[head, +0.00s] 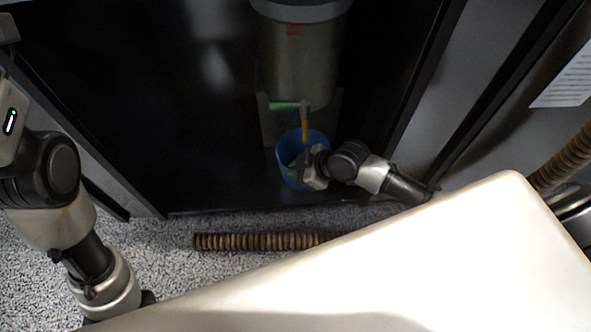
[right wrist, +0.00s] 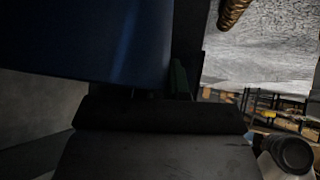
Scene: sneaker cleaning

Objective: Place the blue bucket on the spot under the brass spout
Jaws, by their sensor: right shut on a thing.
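The blue bucket (head: 317,137) stands in the dark alcove in the head view, below a metal tank (head: 297,70). The brass spout (head: 304,122) comes down from the tank's valve, and its lower end lies over the bucket's opening in this view. My right gripper (head: 306,164) is at the bucket's near right rim and shut on it. In the right wrist view the bucket's blue wall (right wrist: 100,40) fills the upper left. Whether the bucket's base touches the surface below is hidden. My left arm is at the left edge; its gripper is not in view.
A green valve handle (head: 284,106) sticks out left of the spout. A brown ribbed hose (head: 262,241) lies on the speckled floor (head: 190,275) in front of the alcove. Dark panels (head: 130,100) close in the left side.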

